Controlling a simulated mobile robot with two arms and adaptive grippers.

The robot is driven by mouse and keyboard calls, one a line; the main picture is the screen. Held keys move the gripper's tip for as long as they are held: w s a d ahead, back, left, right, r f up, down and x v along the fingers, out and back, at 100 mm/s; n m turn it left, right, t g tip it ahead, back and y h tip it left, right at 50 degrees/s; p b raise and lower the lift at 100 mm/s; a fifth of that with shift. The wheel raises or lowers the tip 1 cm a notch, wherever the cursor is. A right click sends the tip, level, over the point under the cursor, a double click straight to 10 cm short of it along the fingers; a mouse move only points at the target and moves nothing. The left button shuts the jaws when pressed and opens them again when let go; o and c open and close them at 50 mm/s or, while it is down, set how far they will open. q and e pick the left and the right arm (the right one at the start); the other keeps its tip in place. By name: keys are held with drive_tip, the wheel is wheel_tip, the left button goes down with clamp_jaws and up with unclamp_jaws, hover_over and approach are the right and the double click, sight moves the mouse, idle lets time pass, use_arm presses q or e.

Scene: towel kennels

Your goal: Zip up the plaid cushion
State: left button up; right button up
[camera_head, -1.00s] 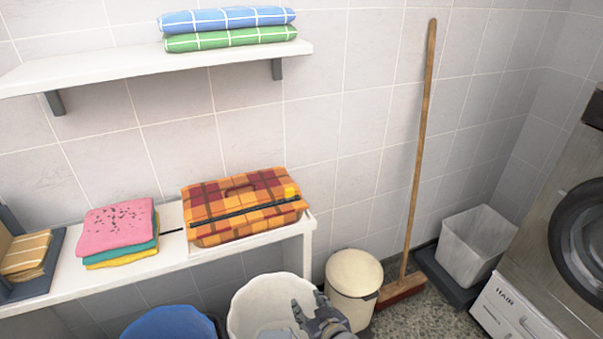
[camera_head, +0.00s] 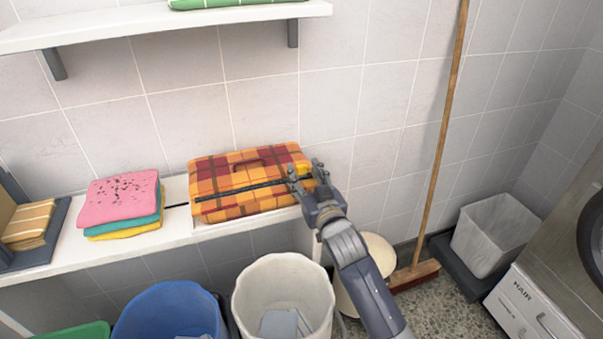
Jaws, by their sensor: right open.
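The plaid cushion (camera_head: 235,188), orange, yellow and dark red with a brown handle on top, lies on the white shelf-table (camera_head: 150,254) against the tiled wall. A dark zip line (camera_head: 238,189) runs along its front from the left end toward the right. My right gripper (camera_head: 306,172) is open at the cushion's right end, its fingers over the right end of the zip line. The fingers hide that end, and I cannot tell whether they touch it. My left gripper is not in view.
Folded pink, teal and yellow towels (camera_head: 122,204) lie left of the cushion. Below stand a blue bin (camera_head: 168,312), a white bin (camera_head: 284,290) and a cream bin (camera_head: 378,252). A broom (camera_head: 444,140) leans on the wall at right.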

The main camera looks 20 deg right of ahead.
sight(302, 169)
drive_tip(key=shift+w+b, duration=0.5)
drive_tip(key=shift+w, duration=1)
drive_tip(key=shift+r, duration=0.1)
clamp_jaws()
